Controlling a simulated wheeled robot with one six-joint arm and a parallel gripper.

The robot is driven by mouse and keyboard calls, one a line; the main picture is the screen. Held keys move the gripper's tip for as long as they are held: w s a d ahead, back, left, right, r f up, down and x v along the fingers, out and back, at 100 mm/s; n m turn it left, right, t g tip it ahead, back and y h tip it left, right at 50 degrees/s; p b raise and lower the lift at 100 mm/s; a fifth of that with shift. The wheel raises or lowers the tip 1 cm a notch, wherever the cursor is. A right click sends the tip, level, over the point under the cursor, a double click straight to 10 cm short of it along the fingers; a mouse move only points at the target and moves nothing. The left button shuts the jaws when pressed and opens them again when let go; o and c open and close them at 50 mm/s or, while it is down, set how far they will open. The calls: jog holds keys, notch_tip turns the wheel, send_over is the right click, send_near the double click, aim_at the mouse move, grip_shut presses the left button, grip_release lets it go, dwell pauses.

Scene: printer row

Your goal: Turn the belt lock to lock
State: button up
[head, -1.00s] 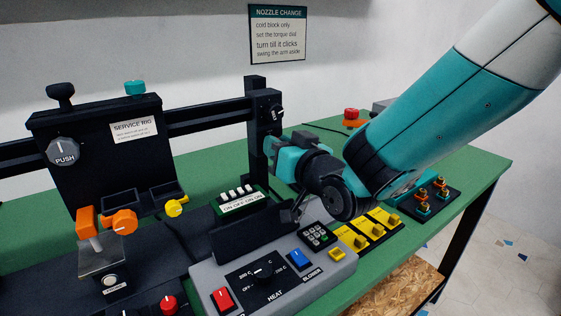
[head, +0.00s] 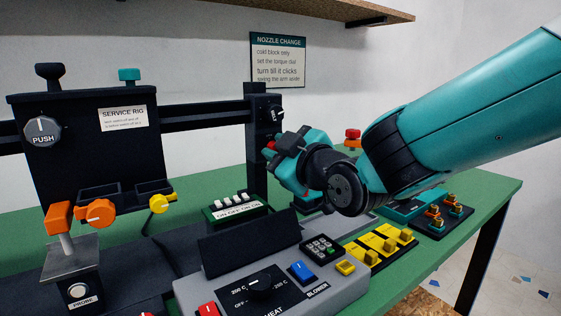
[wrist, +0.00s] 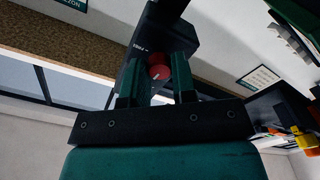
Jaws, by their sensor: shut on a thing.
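The belt lock appears to be the red knob (wrist: 158,72) with a white pointer line, on a black post in the wrist view. My gripper (wrist: 156,78) has one finger on each side of the knob and is shut on it. In the head view, my gripper (head: 272,152) is at the right side of the black upright post (head: 256,150), and only a bit of red shows at its fingertips. The rest of the knob is hidden there. A dark round part with white markings (head: 275,113) sits higher on the post. The lettering is too small to read.
The service rig (head: 80,150) with orange and yellow knobs stands at the left. A grey heat panel (head: 225,285), yellow switches (head: 378,243) and orange-topped fittings (head: 433,212) lie on the green bench below my arm. A shelf (head: 300,12) hangs above.

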jog(key=shift+n+b, duration=0.3)
jog(key=shift+n, duration=0.2)
jog(key=shift+w, duration=0.1)
jog(key=o, duration=0.9)
jog(key=shift+o, duration=0.2)
